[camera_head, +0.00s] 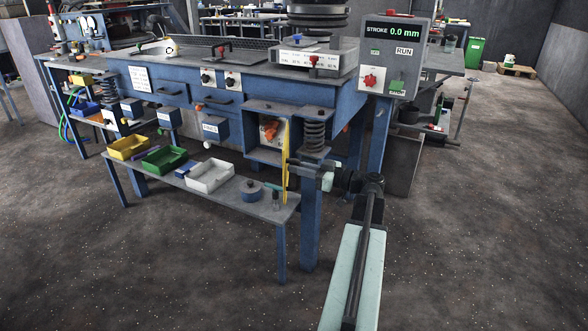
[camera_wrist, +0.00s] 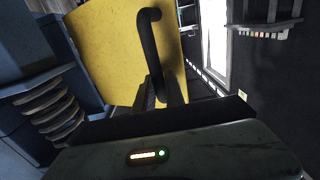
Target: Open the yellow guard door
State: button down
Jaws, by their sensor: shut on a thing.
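The yellow guard door (camera_head: 285,180) shows nearly edge-on in the head view. It stands swung out from the front of the blue machine, beside an open compartment (camera_head: 264,150) with an orange part (camera_head: 270,131) inside. In the wrist view the yellow door (camera_wrist: 100,45) fills the upper left, with a black curved handle (camera_wrist: 147,40) on its face. My gripper (camera_head: 293,163) is at the door's face; in the wrist view its fingers (camera_wrist: 160,93) are shut on the lower end of the handle. The exact contact is dark and partly hidden.
A coil spring (camera_head: 314,137) stands just right of the door. A low shelf (camera_head: 262,209) below holds yellow, green and white bins, a round blue-grey pot (camera_head: 251,190) and a small bottle-like item. A control box (camera_head: 397,60) reads stroke 0.0 mm. The floor in front is clear.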

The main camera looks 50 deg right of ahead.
jog(key=c, duration=1.4)
grip_release()
jog(key=shift+d, duration=0.15)
jog(key=v, duration=0.8)
jog(key=shift+f, duration=0.1)
